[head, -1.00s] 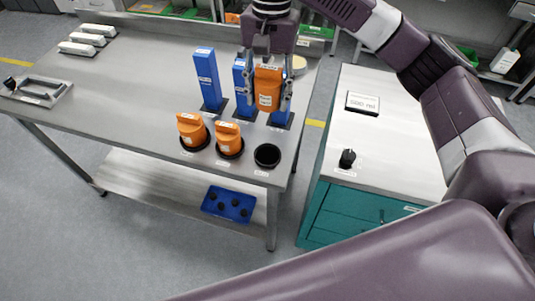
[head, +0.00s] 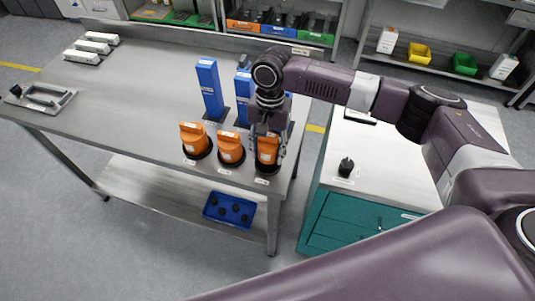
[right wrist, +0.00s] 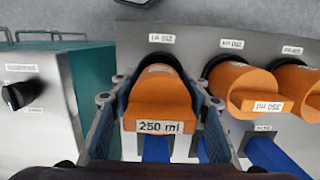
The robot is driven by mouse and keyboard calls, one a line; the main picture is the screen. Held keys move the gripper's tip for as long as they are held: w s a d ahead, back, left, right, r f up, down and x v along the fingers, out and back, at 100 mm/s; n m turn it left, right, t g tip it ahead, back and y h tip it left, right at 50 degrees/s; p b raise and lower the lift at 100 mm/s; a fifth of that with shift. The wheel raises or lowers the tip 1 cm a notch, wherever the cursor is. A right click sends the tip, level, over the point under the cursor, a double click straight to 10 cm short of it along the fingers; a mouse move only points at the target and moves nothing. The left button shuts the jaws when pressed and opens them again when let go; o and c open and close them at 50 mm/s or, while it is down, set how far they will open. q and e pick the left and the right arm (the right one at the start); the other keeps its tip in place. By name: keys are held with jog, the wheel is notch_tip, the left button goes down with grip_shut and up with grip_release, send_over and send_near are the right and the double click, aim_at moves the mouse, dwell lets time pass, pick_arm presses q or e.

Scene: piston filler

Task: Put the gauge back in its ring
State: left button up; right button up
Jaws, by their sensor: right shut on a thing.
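The orange gauge (head: 267,150), labelled 250 ml in the right wrist view (right wrist: 158,105), stands upright at the front right of the steel bench. Its lower end is in or right at the black ring (head: 267,169). I cannot tell whether it is fully seated. The ring also shows behind the gauge in the right wrist view (right wrist: 165,63). My right gripper (head: 267,137) comes from above and is shut on the gauge, one finger on each side. My left gripper is not in view.
Two similar orange gauges (head: 194,138) (head: 230,148) stand in black rings to the left. Blue upright blocks (head: 210,88) stand behind, partly hidden by my right arm. A teal cabinet (head: 345,222) with a black knob (head: 346,166) is to the right. The bench's left middle is clear.

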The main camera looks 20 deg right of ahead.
aim_at(269, 134)
jog(key=shift+f, duration=1.15)
jog(key=shift+f+p, duration=0.25)
jog(key=shift+p, duration=0.05)
jog(key=shift+f, duration=0.3)
jog(key=o, duration=1.2)
jog(key=shift+o, duration=0.2)
jog(key=shift+r+b, duration=0.35)
jog(key=shift+r, duration=0.2)
jog(key=r, duration=0.4)
jog(key=w+r+b, duration=0.1)
jog(key=r, duration=0.3)
jog(key=r+b, duration=0.1)
jog(key=r, duration=0.3)
jog(key=shift+w+d, duration=0.15)
jog(key=shift+d, duration=0.25)
